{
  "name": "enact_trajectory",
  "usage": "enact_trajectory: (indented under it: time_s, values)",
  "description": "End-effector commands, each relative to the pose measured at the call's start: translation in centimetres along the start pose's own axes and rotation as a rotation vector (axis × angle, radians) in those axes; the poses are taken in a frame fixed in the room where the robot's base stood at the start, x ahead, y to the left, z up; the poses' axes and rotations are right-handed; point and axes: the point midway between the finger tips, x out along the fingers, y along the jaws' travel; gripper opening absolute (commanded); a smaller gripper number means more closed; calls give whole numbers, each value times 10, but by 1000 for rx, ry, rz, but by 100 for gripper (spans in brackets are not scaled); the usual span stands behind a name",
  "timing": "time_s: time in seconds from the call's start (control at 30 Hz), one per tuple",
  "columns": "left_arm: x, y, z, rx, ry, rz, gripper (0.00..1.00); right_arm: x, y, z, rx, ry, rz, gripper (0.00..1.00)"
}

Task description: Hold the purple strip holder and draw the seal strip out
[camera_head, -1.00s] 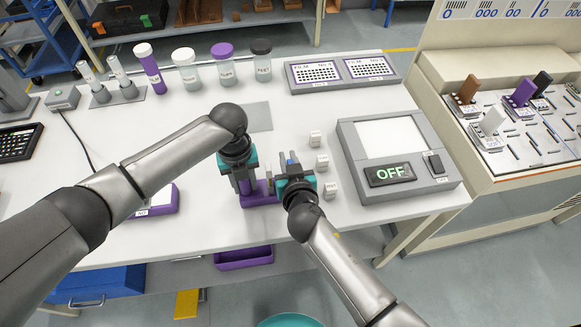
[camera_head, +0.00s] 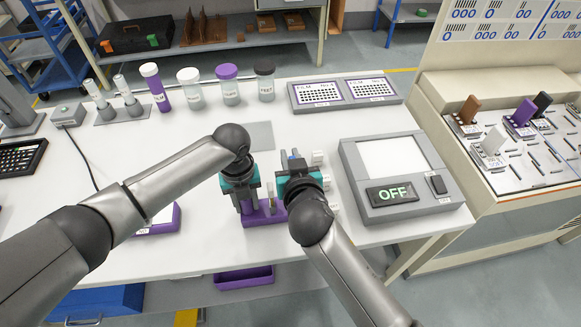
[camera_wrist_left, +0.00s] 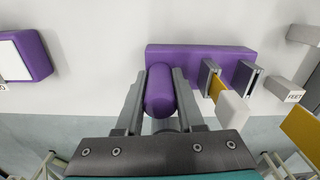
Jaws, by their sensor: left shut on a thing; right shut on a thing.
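The purple strip holder (camera_head: 262,213) lies near the table's front edge, mostly behind my grippers. In the left wrist view the holder (camera_wrist_left: 180,55) is a long bar with two grey upright pieces on it. A yellowish piece with a white block (camera_wrist_left: 232,108) sits between these. My left gripper (camera_head: 247,208) is shut on the holder's rounded purple grip (camera_wrist_left: 160,92). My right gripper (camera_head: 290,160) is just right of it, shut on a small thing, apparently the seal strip. Blue shows at its fingers, but the strip itself is not clear. My right gripper is not visible in the left wrist view.
White labelled blocks (camera_head: 333,208) stand close to the right, beside a grey device reading OFF (camera_head: 392,193). A purple-edged tray (camera_head: 165,217) lies left, partly behind my left arm. Several jars (camera_head: 190,88) and a film tray (camera_head: 345,93) stand farther back.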

Motion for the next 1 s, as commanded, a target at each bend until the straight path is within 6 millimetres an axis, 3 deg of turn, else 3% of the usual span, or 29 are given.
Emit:
enact_trajectory:
  time_s: [0.17,0.47,0.5,0.8,1.0]
  values:
    - [0,0,0,0,-1,-1,0,-6,0,-15,1,2,0,0]
    - [0,0,0,0,-1,-1,0,-7,0,-17,1,0,0,0]
    - [0,0,0,0,-1,-1,39,-7,0,-17,1,0,0,0]
    - [0,0,0,0,0,-1,72,-7,0,-17,1,0,0,0]
    - [0,0,0,0,0,0,72,-7,0,-17,1,0,0,0]
